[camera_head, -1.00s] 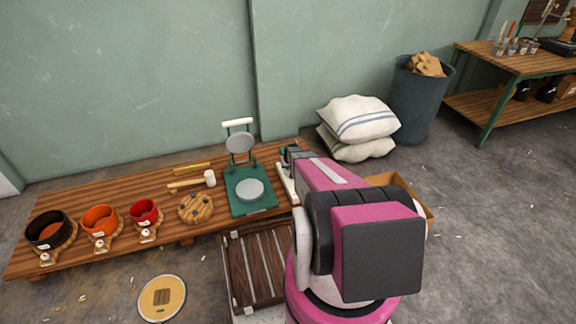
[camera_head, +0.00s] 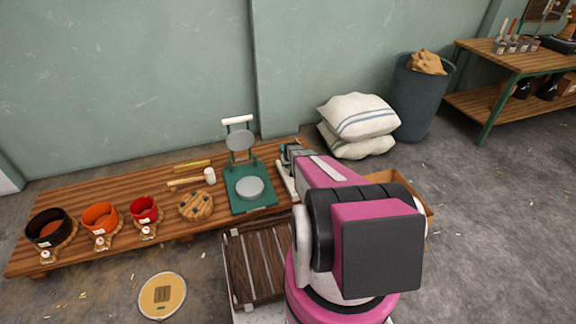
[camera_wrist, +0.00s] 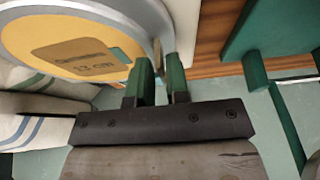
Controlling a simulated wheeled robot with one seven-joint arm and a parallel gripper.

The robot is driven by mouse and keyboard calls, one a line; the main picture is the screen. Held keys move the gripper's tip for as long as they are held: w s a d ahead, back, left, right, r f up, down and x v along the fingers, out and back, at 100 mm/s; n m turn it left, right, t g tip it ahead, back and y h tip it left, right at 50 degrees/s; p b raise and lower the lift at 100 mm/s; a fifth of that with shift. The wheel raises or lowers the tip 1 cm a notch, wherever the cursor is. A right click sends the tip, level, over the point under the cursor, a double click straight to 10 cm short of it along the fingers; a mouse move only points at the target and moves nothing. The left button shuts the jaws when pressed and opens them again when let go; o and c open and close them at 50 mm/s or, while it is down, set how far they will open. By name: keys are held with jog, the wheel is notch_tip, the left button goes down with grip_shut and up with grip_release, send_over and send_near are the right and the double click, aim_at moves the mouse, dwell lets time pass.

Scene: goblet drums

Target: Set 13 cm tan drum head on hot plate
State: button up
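A tan drum head (camera_wrist: 75,45) with a pale rim and a printed "13 CM" label is close up in the wrist view. My gripper (camera_wrist: 160,72) has its two green fingers on either side of the rim and is shut on it. In the head view my arm hides most of the gripper and the drum head. The hot plate (camera_head: 250,189) is a grey disc on a green base, with a raised round upper plate behind it. My gripper is just right of it. Part of the green stand (camera_wrist: 280,28) also shows at the right of the wrist view.
Black (camera_head: 48,229), orange (camera_head: 100,217) and red (camera_head: 144,210) bowls stand left on the wooden bench (camera_head: 110,190), with a mallet (camera_head: 192,182) and a round wooden holder (camera_head: 196,206). Another tan disc (camera_head: 162,296) lies below. A crate (camera_head: 255,265) is in front; sacks (camera_head: 358,122) are behind.

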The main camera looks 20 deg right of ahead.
jog(key=shift+o, duration=1.2)
jog(key=shift+s+r, duration=0.1)
jog(key=v, duration=1)
jog(key=shift+r, duration=0.25)
jog(key=shift+s, duration=0.1)
